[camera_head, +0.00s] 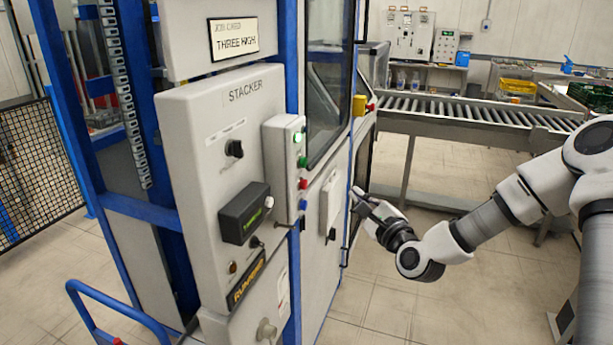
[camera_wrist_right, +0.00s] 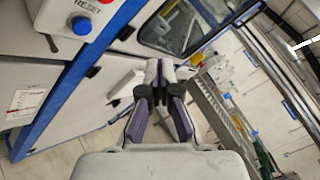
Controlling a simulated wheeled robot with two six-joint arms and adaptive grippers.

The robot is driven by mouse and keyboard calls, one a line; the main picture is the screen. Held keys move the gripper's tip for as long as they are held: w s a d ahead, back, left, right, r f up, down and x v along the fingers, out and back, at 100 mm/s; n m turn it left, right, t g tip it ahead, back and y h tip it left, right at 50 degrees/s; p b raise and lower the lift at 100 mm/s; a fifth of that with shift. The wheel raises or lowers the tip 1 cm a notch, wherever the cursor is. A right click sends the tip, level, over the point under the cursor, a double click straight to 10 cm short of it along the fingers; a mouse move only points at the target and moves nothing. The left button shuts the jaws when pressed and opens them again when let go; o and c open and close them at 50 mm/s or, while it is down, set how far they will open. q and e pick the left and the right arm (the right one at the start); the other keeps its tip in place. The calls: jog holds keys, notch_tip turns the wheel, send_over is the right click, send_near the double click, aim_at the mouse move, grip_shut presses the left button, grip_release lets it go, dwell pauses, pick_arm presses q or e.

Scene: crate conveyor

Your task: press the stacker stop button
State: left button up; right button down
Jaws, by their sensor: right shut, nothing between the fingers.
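The stacker cabinet (camera_head: 205,110) stands left of centre in the head view. A narrow button box (camera_head: 276,150) on its edge carries green buttons (camera_head: 302,161), a red button (camera_head: 303,184) and a blue button (camera_head: 303,205). Their labels are too small to read there. The right wrist view shows the blue button (camera_wrist_right: 81,26) beside the word RESET, and a sliver of red (camera_wrist_right: 107,2) at the top edge. My right gripper (camera_head: 360,200) is shut and empty, to the right of the button box and apart from it. Its closed fingers show in the wrist view (camera_wrist_right: 160,78).
A dark display box (camera_head: 245,213) and a RUNNING sign (camera_head: 246,278) stick out from the cabinet. A white box with a dark knob (camera_head: 331,205) is on the side panel near my gripper. A roller conveyor (camera_head: 470,110) runs behind. Open floor lies below my right arm.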

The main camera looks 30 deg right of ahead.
aim_at(305, 184)
jog(key=shift+w, duration=0.1)
jog(key=shift+f, duration=0.1)
jog(key=w+a+b, duration=0.4)
jog(key=w+a, duration=0.1)
jog(key=w, duration=0.1)
jog(key=shift+w+a+b, duration=0.35)
jog(key=shift+a, duration=0.05)
dwell(1.3)
jog(key=shift+w+a+b, duration=0.3)
